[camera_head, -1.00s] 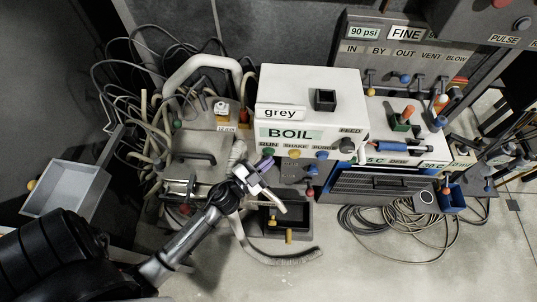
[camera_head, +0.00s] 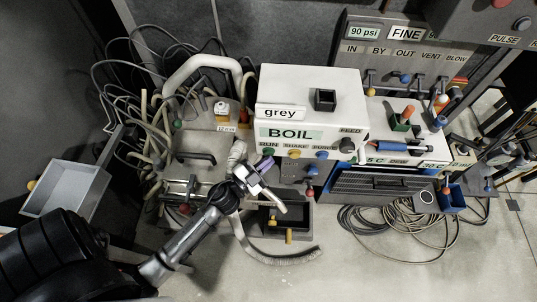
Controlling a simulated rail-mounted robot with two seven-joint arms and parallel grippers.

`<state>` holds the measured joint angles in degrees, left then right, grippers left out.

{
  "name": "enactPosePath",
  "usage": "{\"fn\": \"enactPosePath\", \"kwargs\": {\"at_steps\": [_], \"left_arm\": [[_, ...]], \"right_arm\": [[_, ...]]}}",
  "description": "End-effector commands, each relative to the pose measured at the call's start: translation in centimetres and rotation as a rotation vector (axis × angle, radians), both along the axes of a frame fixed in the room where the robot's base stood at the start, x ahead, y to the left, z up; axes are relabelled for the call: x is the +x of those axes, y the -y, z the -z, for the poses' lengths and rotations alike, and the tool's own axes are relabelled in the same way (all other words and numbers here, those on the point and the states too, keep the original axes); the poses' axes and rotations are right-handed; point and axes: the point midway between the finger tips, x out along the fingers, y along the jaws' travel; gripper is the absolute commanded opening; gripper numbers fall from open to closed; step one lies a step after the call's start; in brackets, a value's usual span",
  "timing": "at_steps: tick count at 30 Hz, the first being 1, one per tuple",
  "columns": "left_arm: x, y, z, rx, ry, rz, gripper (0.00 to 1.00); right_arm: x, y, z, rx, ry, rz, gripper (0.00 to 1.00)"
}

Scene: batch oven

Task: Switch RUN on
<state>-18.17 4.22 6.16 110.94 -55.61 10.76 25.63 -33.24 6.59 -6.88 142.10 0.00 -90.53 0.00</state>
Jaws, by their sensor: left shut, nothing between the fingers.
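The RUN label (camera_head: 268,144) is on the front of the white BOIL unit (camera_head: 345,112), at the left end of a row of labels. A green knob (camera_head: 268,153) sits just under it. My left gripper (camera_head: 263,165) is shut and empty, with its tip just below the green knob in the picture. I cannot tell whether it touches the knob, or which position the knob is in. My right gripper is not in view.
Yellow (camera_head: 294,154) and blue (camera_head: 321,155) knobs sit to the right of the green one. A grey machine with a handle (camera_head: 196,157) and a bundle of hoses stands left. A black tray (camera_head: 302,227) lies below. Open floor is in front.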

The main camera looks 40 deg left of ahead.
Motion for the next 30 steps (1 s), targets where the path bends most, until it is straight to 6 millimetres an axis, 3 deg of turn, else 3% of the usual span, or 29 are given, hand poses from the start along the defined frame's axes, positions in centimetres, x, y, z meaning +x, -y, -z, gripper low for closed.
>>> {"fn": "enactPosePath", "kwargs": {"at_steps": [30], "left_arm": [[0.74, -0.68, 0.02, 0.001, -0.001, -0.002, 0.0]], "right_arm": [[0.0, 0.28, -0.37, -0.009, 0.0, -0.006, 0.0]]}}
